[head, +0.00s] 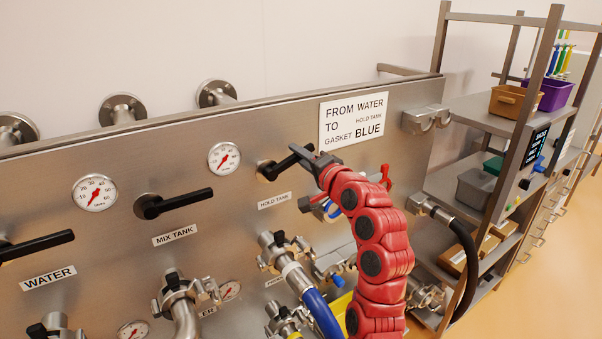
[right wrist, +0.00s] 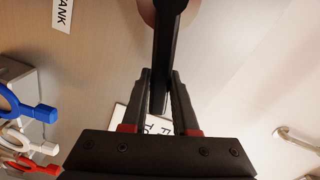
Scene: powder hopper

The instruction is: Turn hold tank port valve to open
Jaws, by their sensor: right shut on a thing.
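The hold tank valve handle (head: 286,162) is a black lever on the steel panel, above the HOLD TANK label (head: 274,201). It points right and up, tilted more steeply than the mix tank lever. My right gripper (head: 311,156) is at the lever's outer end. In the right wrist view the lever (right wrist: 163,45) runs down between the two fingers of my right gripper (right wrist: 161,85), which is shut on it. The fingers hide the lever's tip in the head view. My left gripper is not in view.
The mix tank lever (head: 180,202) and water lever (head: 38,245) sit to the left. A placard (head: 353,119) is above right. Below are clamped ports with a blue hose (head: 322,312). Coloured gasket tools (right wrist: 30,108) hang near my wrist. A shelf rack (head: 470,118) stands right.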

